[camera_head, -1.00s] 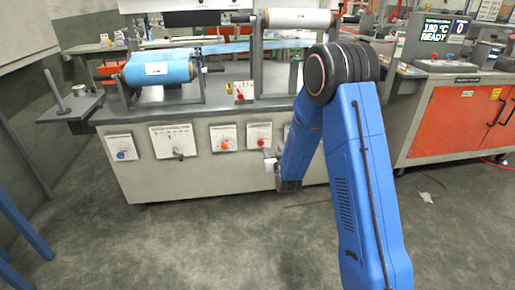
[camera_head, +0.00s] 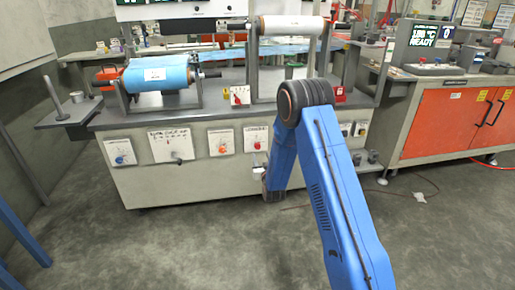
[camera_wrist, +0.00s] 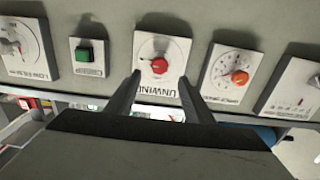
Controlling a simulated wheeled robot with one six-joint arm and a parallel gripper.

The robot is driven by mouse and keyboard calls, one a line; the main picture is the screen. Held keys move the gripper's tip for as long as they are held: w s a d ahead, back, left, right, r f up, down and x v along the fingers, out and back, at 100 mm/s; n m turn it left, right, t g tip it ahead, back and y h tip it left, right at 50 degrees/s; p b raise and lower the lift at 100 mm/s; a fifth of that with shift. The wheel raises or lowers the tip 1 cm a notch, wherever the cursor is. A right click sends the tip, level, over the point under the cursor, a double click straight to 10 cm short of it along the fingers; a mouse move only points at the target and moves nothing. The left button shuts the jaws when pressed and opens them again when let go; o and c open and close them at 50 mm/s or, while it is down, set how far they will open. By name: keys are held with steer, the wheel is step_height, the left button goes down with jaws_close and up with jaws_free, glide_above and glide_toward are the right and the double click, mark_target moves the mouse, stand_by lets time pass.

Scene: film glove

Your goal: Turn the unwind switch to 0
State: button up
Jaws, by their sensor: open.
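The unwind switch is a white plate with a red knob (camera_wrist: 159,66) and an upside-down "UNWIND" label in the wrist view. In the head view its red knob (camera_head: 257,145) is on the front of the grey machine. The knob's setting is too small to read. My gripper (camera_wrist: 160,76) is open and empty. Its two fingertips show to either side of the lower part of the switch plate, with the knob between and slightly beyond them. I cannot tell how far they are from the panel. In the head view my gripper (camera_head: 257,167) is small, just below the switch.
A plate with an orange knob (camera_wrist: 240,77) is close on the right in the wrist view, and a green button (camera_wrist: 87,52) on the left. The machine (camera_head: 190,185) carries a blue roll (camera_head: 155,75). Open floor (camera_head: 160,245) lies in front.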

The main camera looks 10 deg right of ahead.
mark_target(258, 147)
steer(key=w, duration=1)
steer(key=shift+w, duration=0.15)
steer(key=c, duration=1)
